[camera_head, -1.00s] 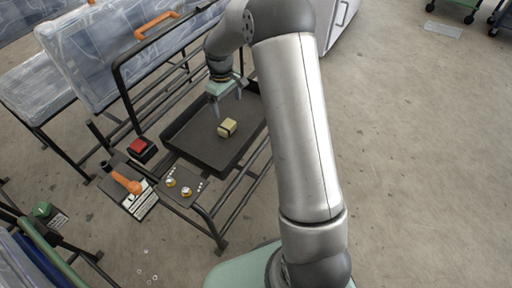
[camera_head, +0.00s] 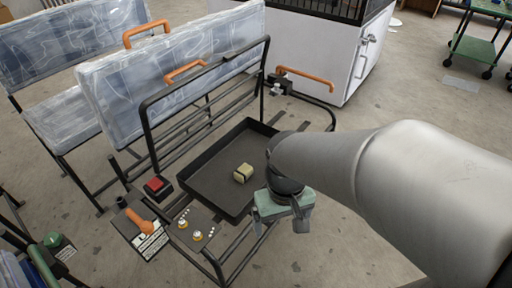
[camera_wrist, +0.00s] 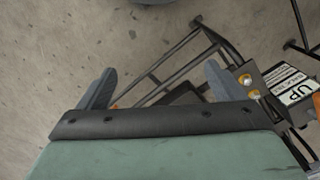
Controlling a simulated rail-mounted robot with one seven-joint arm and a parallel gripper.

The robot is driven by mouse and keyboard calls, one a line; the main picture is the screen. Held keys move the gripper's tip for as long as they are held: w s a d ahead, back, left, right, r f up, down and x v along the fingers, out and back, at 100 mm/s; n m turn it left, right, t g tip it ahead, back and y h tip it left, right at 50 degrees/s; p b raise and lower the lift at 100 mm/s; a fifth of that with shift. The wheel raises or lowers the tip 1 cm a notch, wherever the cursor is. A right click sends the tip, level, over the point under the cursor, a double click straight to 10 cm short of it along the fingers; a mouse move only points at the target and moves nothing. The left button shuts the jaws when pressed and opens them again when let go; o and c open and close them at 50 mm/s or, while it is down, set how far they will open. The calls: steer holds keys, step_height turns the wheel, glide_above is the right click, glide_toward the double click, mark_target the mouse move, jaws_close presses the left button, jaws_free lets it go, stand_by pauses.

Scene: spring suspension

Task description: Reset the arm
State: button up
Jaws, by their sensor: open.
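My gripper (camera_head: 284,222) hangs at the right front edge of the black tray in the head view, fingers pointing down. In the wrist view its two fingers (camera_wrist: 158,88) stand wide apart with nothing between them but the floor and parts of the frame beyond. My arm reaches in from the right of the head view. A small yellowish block with a dark band (camera_head: 243,173) lies in the black tray (camera_head: 205,178), apart from my gripper.
A red button (camera_head: 157,185), an orange-handled switch (camera_head: 140,222) and a small panel with brass knobs (camera_head: 190,230) sit left of the tray. Clear plastic-wrapped panels (camera_head: 115,105) and a black tubular rack stand behind. A white cabinet (camera_head: 315,50) is at the back. Open floor lies at right.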

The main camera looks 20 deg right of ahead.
step_height(320, 180, up, 34)
steer(key=a+p, duration=0.1)
steer(key=p, duration=3)
steer(key=shift+a+t+p, duration=0.25)
steer(key=shift+t+p, duration=0.15)
steer(key=shift+s, duration=0.1)
